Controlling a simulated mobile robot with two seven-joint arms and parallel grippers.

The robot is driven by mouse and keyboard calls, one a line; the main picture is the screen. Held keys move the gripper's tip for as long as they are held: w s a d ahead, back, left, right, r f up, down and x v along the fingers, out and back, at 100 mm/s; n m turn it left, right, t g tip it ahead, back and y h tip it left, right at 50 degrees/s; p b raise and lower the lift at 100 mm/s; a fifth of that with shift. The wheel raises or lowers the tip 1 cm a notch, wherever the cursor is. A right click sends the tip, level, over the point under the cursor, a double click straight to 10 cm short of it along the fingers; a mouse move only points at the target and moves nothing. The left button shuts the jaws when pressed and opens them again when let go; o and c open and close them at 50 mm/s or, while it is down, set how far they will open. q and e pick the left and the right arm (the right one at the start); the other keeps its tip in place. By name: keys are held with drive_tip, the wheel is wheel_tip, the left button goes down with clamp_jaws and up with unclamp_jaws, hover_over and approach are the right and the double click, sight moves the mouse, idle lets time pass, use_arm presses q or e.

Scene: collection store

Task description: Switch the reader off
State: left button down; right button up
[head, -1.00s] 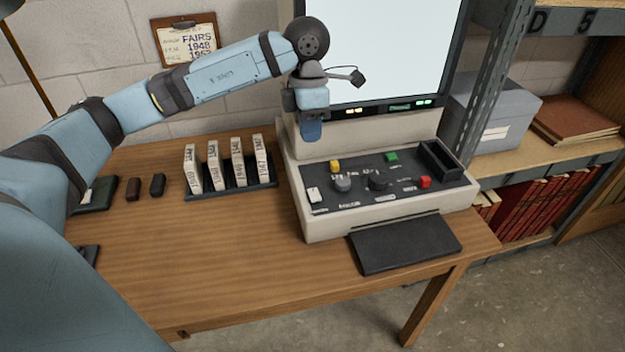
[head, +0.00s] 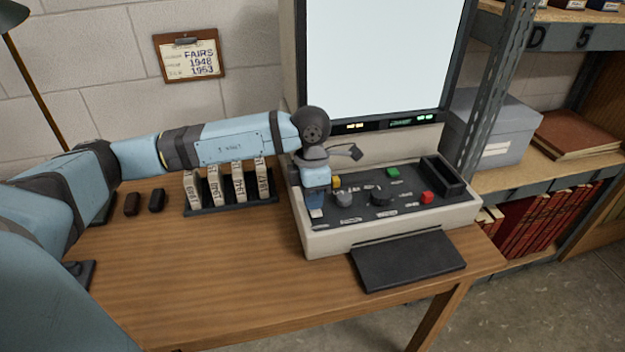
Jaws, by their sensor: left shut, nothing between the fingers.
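The reader (head: 345,242) stands on the desk, with a lit pale screen (head: 375,60) and glowing yellow and green indicators under it. Its sloped dark panel has a white switch (head: 316,213) at the left, a yellow button (head: 336,181), two dark knobs (head: 380,195), a green button (head: 393,173) and a red button (head: 427,197). My left gripper (head: 316,204) is shut and empty, pointing down at the white switch. It partly covers the switch, and I cannot tell whether they touch. My right gripper is out of view.
A rack of labelled film boxes (head: 240,184) stands left of the reader, under my left forearm. Two small dark objects (head: 144,201) lie further left. A black plate (head: 408,262) juts out at the reader's front. The front desk top (head: 220,275) is clear.

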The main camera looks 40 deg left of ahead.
use_arm(q)
drive_tip(key=shift+d+f, duration=0.1)
drive_tip(key=shift+f, duration=0.55)
drive_tip(key=shift+s+f, duration=0.1)
drive_tip(key=shift+f, duration=0.15)
drive_tip(key=shift+d+f+b, duration=0.1)
drive_tip(key=shift+b, duration=0.25)
drive_tip(key=shift+s, duration=0.1)
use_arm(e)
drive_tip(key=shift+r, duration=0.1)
use_arm(q)
drive_tip(key=shift+w+a, duration=0.3)
drive_tip(key=shift+a, duration=0.05)
drive_tip(key=shift+w+a, duration=0.3)
drive_tip(key=shift+r, duration=0.2)
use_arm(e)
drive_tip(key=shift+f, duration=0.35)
